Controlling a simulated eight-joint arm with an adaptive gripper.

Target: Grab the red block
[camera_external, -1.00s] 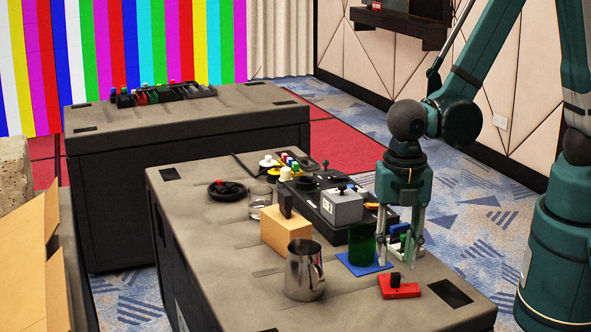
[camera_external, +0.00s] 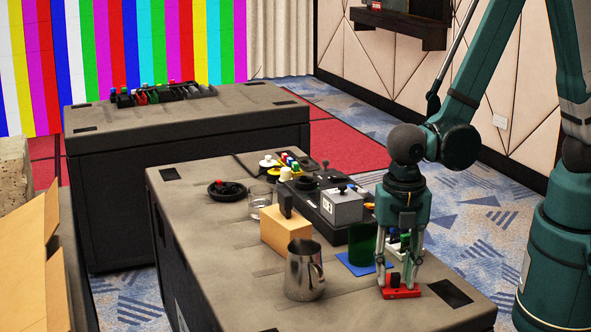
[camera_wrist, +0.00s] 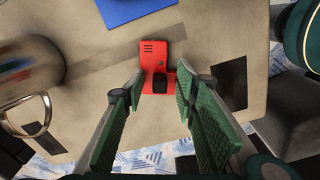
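The red block (camera_external: 401,291) lies on the near table by its right front edge, with a black knob on top. In the wrist view the red block (camera_wrist: 158,64) lies between and just ahead of my fingertips, its black knob toward me. My gripper (camera_external: 401,285) points down at the block with a finger on either side of it. In the wrist view my gripper (camera_wrist: 158,83) is open, with gaps between the green finger pads and the black knob. I cannot tell whether the fingertips touch the table.
A metal pitcher (camera_external: 304,270) stands left of the block. A wooden block (camera_external: 287,236) and a grey box (camera_external: 342,206) are farther back. Table in front of the pitcher is clear.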

